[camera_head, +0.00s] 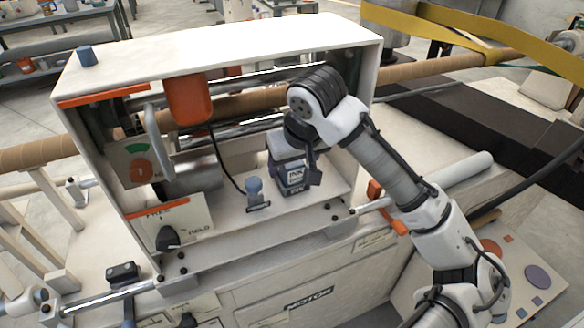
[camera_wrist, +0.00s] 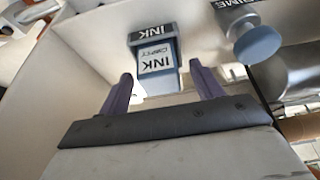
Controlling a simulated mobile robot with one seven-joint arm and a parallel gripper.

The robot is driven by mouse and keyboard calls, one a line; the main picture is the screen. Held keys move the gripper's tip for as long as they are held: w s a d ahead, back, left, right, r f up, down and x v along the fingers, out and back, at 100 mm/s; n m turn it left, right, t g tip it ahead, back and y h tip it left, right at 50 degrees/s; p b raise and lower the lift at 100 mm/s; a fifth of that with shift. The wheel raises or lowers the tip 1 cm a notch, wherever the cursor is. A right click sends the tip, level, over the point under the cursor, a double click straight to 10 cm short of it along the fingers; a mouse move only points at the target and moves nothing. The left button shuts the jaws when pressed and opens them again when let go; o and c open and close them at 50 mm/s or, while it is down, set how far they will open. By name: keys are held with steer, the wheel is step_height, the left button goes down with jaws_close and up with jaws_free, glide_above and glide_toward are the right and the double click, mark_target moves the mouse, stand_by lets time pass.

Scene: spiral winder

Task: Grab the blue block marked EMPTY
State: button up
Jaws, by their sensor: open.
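The blue block (camera_wrist: 157,60) has a white label reading INK and EMPTY, with a black INK plate at its base. It stands in the machine's open bay and also shows in the head view (camera_head: 292,174), partly hidden by my arm. My gripper (camera_wrist: 161,74) is open, with its two purple fingers apart on either side of the block in the wrist view. The block's near end lies about level with the fingertips in that picture. I cannot tell whether either finger touches it.
A blue round knob (camera_wrist: 258,42) marked PRIME stands beside the block; it also shows in the head view (camera_head: 254,186). The white housing (camera_head: 215,45) frames the bay above and at the sides. An orange part (camera_head: 188,98) hangs inside, with a black cable below it.

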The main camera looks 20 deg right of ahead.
steer(key=c, duration=1.1)
